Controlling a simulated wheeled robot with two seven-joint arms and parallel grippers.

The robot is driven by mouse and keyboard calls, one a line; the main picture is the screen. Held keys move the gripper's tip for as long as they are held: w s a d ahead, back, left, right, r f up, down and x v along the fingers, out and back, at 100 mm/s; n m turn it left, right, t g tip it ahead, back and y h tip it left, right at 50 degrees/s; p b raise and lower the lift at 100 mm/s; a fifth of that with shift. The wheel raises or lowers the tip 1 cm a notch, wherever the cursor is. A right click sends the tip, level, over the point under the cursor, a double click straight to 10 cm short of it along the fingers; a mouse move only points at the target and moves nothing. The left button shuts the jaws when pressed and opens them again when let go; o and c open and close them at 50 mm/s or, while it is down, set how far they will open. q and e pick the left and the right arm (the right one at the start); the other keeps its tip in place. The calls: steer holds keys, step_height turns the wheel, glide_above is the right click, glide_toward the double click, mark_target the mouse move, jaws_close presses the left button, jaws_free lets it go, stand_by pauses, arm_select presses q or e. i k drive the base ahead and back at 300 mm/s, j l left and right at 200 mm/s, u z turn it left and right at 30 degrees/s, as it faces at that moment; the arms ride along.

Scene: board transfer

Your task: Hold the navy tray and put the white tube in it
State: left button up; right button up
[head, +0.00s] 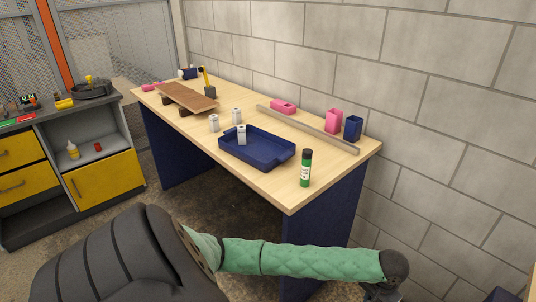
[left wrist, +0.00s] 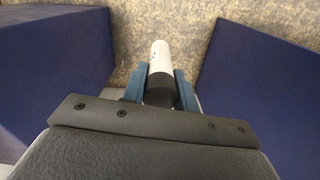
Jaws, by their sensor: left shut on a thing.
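The navy tray (head: 270,152) lies on the near part of the wooden table, with a small white container (head: 241,134) standing at its left end. In the left wrist view my left gripper (left wrist: 160,84) is shut on the white tube (left wrist: 160,55), which has a black end towards the gripper. The tube points away from the gripper, over the floor between navy panels. In the head view a green arm of mine crosses the bottom of the picture; the held tube does not show there. My right gripper is in neither view.
A green tube with a black cap (head: 306,168) stands right of the tray by the table's edge. Two white containers (head: 214,122) (head: 236,115) stand behind it. A brown board (head: 187,97) lies farther left.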

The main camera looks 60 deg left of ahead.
mark_target(266, 154)
steer(key=k+j+z, duration=0.1)
steer(key=j, duration=0.35)
steer(key=k+j, duration=0.2)
steer(key=j, duration=0.25)
steer(key=k+j+z, duration=0.15)
steer(key=j, duration=0.3)
steer(key=k+j, duration=0.15)
steer(key=j, duration=0.3)
steer(key=k+j+z, duration=0.15)
steer(key=j, duration=0.3)
steer(key=k+j+z, duration=0.1)
steer(key=j, duration=0.3)
steer(key=k+j, duration=0.3)
steer(key=j+z, duration=0.05)
steer(key=j, duration=0.05)
